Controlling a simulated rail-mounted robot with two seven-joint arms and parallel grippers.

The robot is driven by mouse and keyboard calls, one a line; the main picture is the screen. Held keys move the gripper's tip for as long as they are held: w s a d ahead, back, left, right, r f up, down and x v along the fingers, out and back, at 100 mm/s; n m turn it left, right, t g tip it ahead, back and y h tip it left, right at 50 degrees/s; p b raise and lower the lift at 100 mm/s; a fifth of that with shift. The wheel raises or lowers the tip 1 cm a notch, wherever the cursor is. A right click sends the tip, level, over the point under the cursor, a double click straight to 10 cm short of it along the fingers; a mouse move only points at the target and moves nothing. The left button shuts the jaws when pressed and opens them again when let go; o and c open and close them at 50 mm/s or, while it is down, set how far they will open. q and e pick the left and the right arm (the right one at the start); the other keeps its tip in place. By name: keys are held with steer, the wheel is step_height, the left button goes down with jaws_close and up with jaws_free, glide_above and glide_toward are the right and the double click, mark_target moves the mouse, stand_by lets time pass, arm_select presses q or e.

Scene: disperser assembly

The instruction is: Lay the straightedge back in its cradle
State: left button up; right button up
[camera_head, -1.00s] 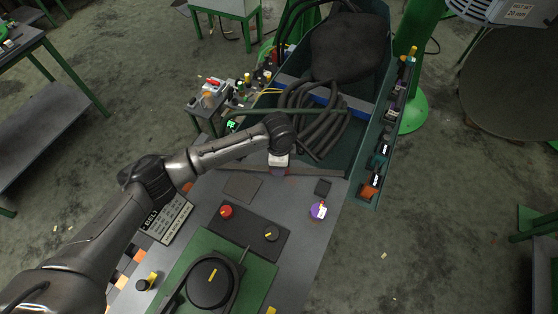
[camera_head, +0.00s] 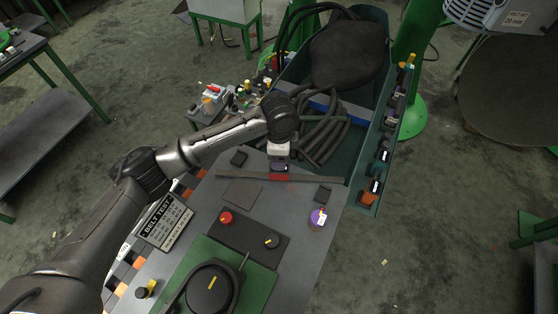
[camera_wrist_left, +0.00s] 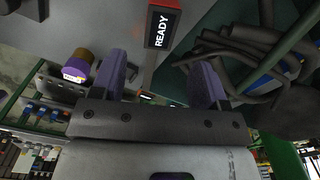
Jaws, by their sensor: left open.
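The straightedge (camera_head: 240,175) is a long, thin, brownish bar with a red middle part. It lies across the far end of the grey panel. Two small dark blocks that look like the cradle stand by it, one at the left (camera_head: 239,158) and one at the right (camera_head: 322,194). The bar runs at an angle to the line between them, and neither end visibly sits on a block. My left gripper (camera_head: 280,170) is over the red part, open. In the wrist view its two purple-grey fingers (camera_wrist_left: 158,82) stand apart with nothing clear between them. My right gripper is out of view.
A green trough (camera_head: 352,160) with black hoses lies beyond. A lit READY sign (camera_wrist_left: 162,27) shows in the wrist view.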

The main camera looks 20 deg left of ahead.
arm_select(q)
steer(key=shift+r, duration=2.15)
